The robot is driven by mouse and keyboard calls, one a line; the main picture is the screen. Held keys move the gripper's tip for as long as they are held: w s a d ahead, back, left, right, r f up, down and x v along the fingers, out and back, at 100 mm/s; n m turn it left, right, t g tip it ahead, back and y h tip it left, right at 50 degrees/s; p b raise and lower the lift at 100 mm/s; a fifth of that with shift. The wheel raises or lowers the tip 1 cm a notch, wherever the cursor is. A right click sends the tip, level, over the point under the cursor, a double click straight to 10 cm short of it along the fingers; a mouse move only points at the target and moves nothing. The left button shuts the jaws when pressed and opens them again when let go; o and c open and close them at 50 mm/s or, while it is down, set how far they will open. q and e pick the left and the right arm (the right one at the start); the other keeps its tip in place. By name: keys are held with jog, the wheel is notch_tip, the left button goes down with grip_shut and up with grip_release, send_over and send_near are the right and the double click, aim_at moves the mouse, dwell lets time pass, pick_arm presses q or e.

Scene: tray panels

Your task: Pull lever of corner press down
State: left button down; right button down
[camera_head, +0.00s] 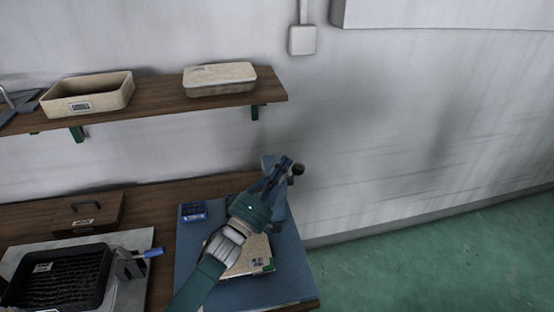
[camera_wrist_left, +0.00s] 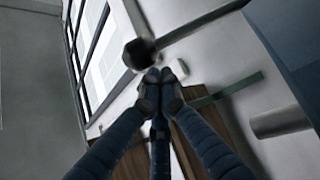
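The corner press (camera_head: 269,162) is blue-grey and stands at the back right of the bench, partly hidden behind my left arm. Its lever ends in a dark ball knob (camera_head: 298,169), just right of my left gripper (camera_head: 283,162). In the left wrist view the ball knob (camera_wrist_left: 138,53) sits just ahead of the fingertips, with the lever rod (camera_wrist_left: 195,22) running to the upper right. My left gripper's fingers (camera_wrist_left: 160,76) are drawn together with nothing seen between them. I cannot tell whether they touch the knob. My right gripper is not in view.
A blue mat (camera_head: 296,286) on the bench carries a small blue bin (camera_head: 194,212) and a beige box (camera_head: 258,252), partly covered by my arm. A black tray (camera_head: 60,276) sits at the left. A shelf (camera_head: 155,103) with beige trays hangs above. Right of the bench is open floor.

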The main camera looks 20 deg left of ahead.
pick_arm(q)
jog(key=shift+w+f, duration=0.1)
jog(key=s+d+f+m+t+h+b, duration=0.1)
jog(key=s+d+f+m+h+b, duration=0.2)
jog(key=f+b, duration=0.5)
jog(key=shift+s+d+m+h+b, duration=0.3)
jog(key=shift+s+m+h+b, duration=0.3)
jog(key=shift+s+m+b, duration=1.25)
jog(key=shift+w+n+b, duration=0.55)
jog(key=shift+r, duration=0.1)
notch_tip(320, 180, up, 10)
dwell(0.6)
